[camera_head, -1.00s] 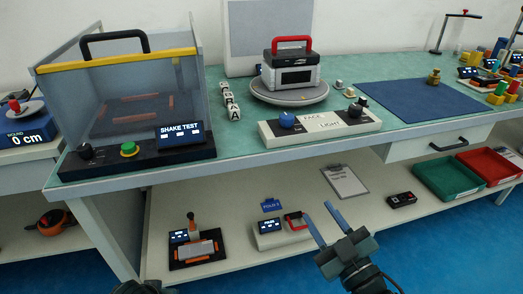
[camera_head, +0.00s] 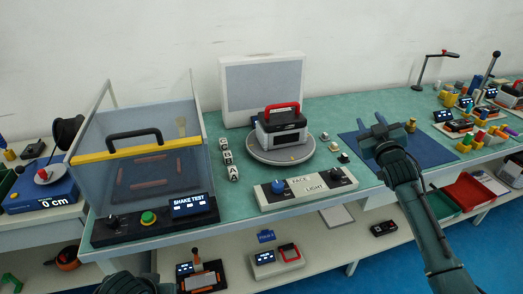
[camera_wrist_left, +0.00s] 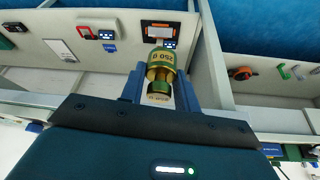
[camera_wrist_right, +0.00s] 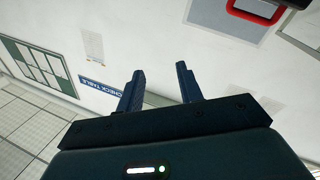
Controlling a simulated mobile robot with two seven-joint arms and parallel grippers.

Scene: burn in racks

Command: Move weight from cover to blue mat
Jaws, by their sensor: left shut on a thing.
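My left gripper (camera_wrist_left: 160,76) is shut on a brass weight (camera_wrist_left: 161,66) with dark lettering and green bands, seen between its fingers in the left wrist view. In the head view only a dark part of my left arm shows at the bottom edge; the held weight is not seen there. My right gripper (camera_head: 371,123) is open and empty, above the blue mat (camera_head: 436,152). Another small brass weight (camera_head: 411,126) stands on that mat, right of the right gripper. The shake-test box has a clear cover (camera_head: 133,130) with a yellow edge and black handle.
A grey device with a red handle (camera_head: 282,125) stands on a round turntable (camera_head: 262,155). The face light panel (camera_head: 306,187) lies in front, letter cubes (camera_head: 229,158) to its left. Blocks and small devices crowd the table's right. Red (camera_head: 470,190) and green trays sit below.

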